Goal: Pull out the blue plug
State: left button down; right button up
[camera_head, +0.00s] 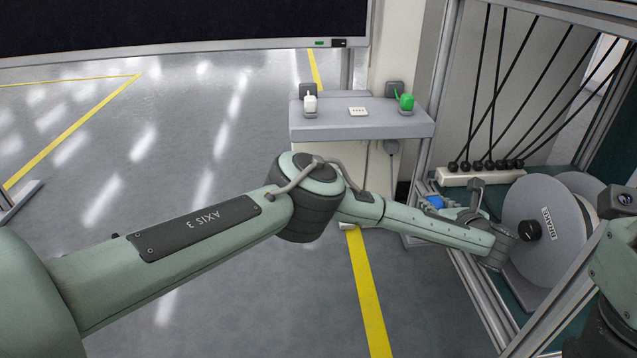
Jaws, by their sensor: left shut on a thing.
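The blue plug (434,201) shows small beside the metal post of the trolley frame, at the right of the head view. My left arm reaches across from the left. Its gripper (446,207) is folded back towards the left and is shut on the blue plug. The fingers and wrist hide part of the plug, and I cannot tell whether it sits in a socket or is free. Part of my right arm shows at the right edge, but its gripper's fingers are not in view.
A grey reel (529,220) stands in the trolley close to my left wrist. Black cables run up from a white power strip (480,176) behind. A grey shelf (362,127) holds a white item (310,103) and a green item (406,102).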

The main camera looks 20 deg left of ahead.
pick_arm(q)
jog(key=shift+f, duration=0.1)
jog(key=shift+f, duration=2.05)
jog(key=c, duration=0.5)
grip_release()
jog(key=shift+r+p+v, duration=0.15)
jog(key=shift+p+v, duration=0.45)
jog(key=shift+v, duration=0.1)
jog(key=shift+r+p+v, duration=0.15)
jog(key=shift+p+v, duration=0.45)
jog(key=shift+v, duration=0.15)
jog(key=shift+r+p+v, duration=0.2)
jog(key=shift+p+v, duration=0.7)
jog(key=shift+v, duration=0.45)
jog(key=shift+r+p+v, duration=0.2)
jog(key=shift+p+v, duration=0.7)
jog(key=shift+v, duration=0.5)
jog(key=shift+w, duration=0.15)
